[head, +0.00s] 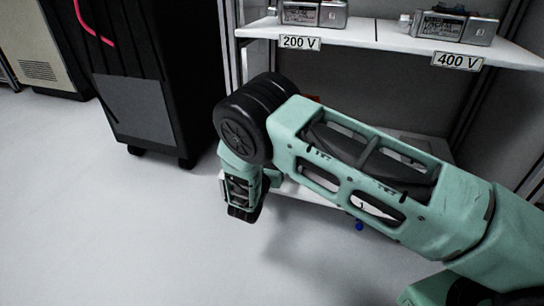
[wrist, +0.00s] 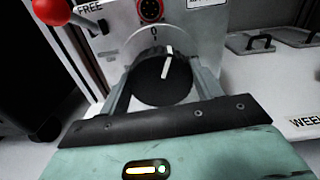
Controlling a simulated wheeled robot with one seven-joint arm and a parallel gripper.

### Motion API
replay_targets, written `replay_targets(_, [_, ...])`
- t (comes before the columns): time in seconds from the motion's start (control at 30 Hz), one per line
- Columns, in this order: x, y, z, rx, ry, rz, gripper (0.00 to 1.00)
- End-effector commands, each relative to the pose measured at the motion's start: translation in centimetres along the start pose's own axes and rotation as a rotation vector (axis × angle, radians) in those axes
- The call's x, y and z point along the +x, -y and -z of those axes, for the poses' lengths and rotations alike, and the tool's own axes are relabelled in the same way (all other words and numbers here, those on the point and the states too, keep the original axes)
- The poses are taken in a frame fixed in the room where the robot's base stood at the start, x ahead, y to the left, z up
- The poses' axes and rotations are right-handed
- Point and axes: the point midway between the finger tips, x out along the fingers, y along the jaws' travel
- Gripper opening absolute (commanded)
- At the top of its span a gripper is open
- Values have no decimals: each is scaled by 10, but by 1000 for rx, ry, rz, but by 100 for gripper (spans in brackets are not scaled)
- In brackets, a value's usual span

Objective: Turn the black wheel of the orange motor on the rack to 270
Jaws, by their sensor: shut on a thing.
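The black wheel (wrist: 163,80) is in the upper middle of the wrist view, on a pale panel. Its white pointer line (wrist: 167,62) points up and slightly right. A "0" mark (wrist: 154,31) stands above the wheel. My gripper (wrist: 161,76) has one finger on each side of the wheel and is shut on it. In the head view my arm covers the wheel and most of the motor. A small orange-red patch (head: 313,98) shows behind the arm; I cannot tell if it is the motor.
A red-knobbed lever (wrist: 52,10) stands at upper left by a "FREE" label (wrist: 90,8). A red round connector (wrist: 150,9) sits above the wheel. An upper shelf (head: 385,38) holds units labelled 200 V and 400 V. A black cabinet (head: 125,75) stands left; open floor lies before it.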

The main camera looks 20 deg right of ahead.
Motion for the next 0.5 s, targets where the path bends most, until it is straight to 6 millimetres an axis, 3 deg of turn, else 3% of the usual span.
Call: replay_targets(0.5, [-2, 1, -3, 472, -3, -3, 42])
